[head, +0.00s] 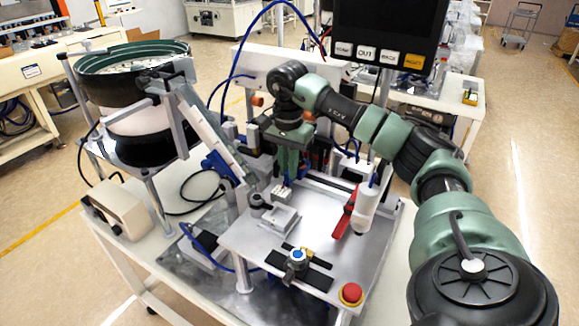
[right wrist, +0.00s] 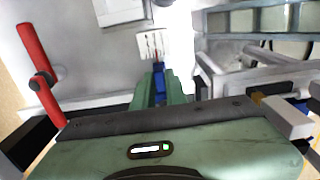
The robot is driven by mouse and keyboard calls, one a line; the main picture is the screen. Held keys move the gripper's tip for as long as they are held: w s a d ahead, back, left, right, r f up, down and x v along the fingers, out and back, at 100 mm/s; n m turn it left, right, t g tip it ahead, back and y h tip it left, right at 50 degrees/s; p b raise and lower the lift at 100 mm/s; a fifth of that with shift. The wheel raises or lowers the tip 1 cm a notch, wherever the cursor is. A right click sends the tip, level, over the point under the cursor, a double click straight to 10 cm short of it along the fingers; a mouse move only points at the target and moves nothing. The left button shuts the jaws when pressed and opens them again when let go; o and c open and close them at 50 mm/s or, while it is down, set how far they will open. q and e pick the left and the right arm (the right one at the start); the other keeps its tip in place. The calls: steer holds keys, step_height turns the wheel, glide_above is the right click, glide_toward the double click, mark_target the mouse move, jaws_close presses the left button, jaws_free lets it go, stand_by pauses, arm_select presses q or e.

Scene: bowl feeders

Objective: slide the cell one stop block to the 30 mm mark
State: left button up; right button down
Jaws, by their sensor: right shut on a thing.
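My right gripper (head: 287,172) points down over the fixture plate (head: 318,200), at the lower end of the feeder track. In the right wrist view its green fingers (right wrist: 160,88) are shut on a narrow blue piece (right wrist: 158,82), which appears to be the stop block. The fingers hide most of it. A small white plate (right wrist: 152,43) with dark marks and a thin red line lies just beyond the fingertips; its numbers are too small to read. A small pale block (head: 281,192) shows below the fingers in the head view. My left gripper is out of view.
A red-handled lever (head: 345,213) stands right of the gripper by a white cylinder (head: 365,208). A blue-topped knob (head: 297,255) and a red emergency button (head: 351,293) are nearer. The inclined feeder track (head: 210,130) and bowl feeder (head: 130,85) are left. The plate's middle is mostly clear.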

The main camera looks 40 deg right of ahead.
steer(key=c, duration=1.4)
jaws_free()
steer(key=shift+c, duration=0.2)
steer(key=shift+w+r, duration=0.1)
steer(key=shift+r, duration=0.25)
step_height(320, 180, up, 7)
steer(key=shift+r+b, duration=0.1)
steer(key=shift+b, duration=0.5)
